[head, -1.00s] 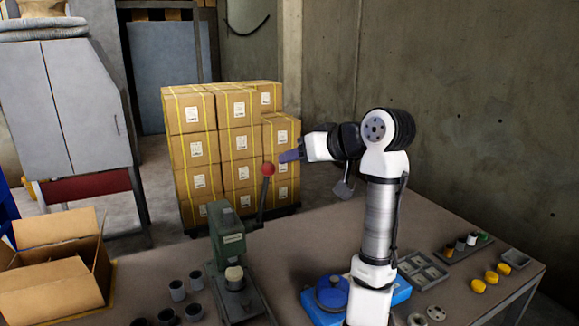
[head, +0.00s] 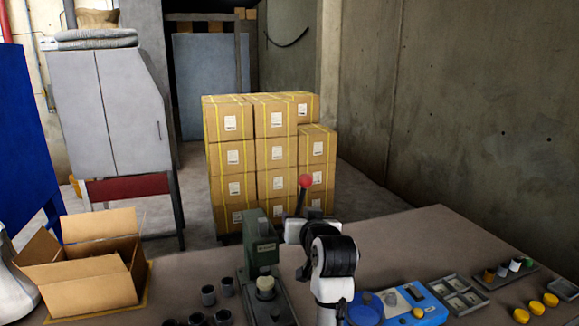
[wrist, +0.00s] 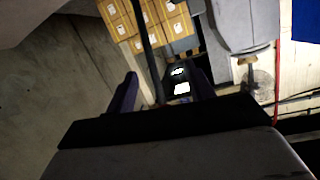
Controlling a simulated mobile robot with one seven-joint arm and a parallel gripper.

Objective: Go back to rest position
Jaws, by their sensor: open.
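My arm is folded low behind the work table's front edge in the head view, beside the green press (head: 262,243). My gripper's fingers are hidden there behind the press and my own wrist. In the wrist view my gripper (wrist: 165,92) is open, its two dark fingers apart with nothing clasped. A dark rod (wrist: 146,45), apparently the press lever, shows between or beyond the fingers; I cannot tell whether it touches. The lever's red knob (head: 305,181) stands up above my wrist in the head view.
An open cardboard box (head: 88,285) and several dark cups (head: 208,295) lie left of the press. A blue device (head: 412,300), a grey tray (head: 460,291) and yellow parts (head: 536,307) lie right. Stacked cartons (head: 268,150) stand behind. The table's right rear (head: 420,240) is clear.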

